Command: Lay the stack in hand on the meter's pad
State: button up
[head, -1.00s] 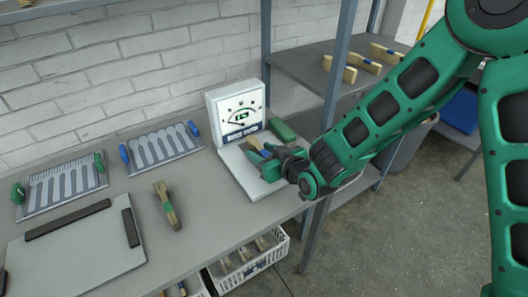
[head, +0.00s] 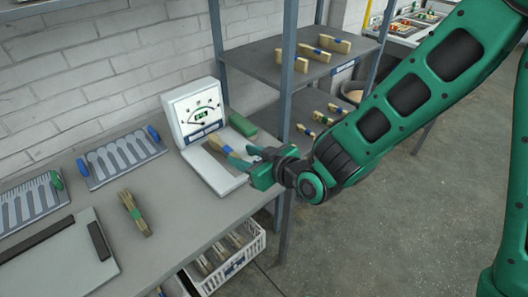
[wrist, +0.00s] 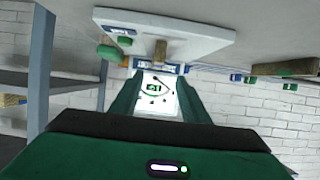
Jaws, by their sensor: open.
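The meter (head: 195,113) stands on the bench with its dial facing out; the dial also shows in the wrist view (wrist: 155,95). Its white pad (head: 207,174) extends in front, and shows upside down in the wrist view (wrist: 205,30). The wooden stack (head: 216,145), with a blue band, lies on the pad, and its near end shows in the wrist view (wrist: 161,50). My gripper (head: 246,156) is open at the stack's near end. In the wrist view its fingers (wrist: 158,80) are spread apart, with the stack's end in line with the gap. Finger contact cannot be told.
A green block (head: 243,125) lies beside the pad. Another banded stack (head: 134,213) lies on the bench, left of the pad. Slotted trays (head: 120,158) stand along the wall. A shelf post (head: 288,90) rises close behind my gripper. A white crate (head: 228,262) sits below the bench.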

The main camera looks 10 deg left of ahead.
jog(key=shift+w+d, duration=0.15)
jog(key=shift+d, duration=0.15)
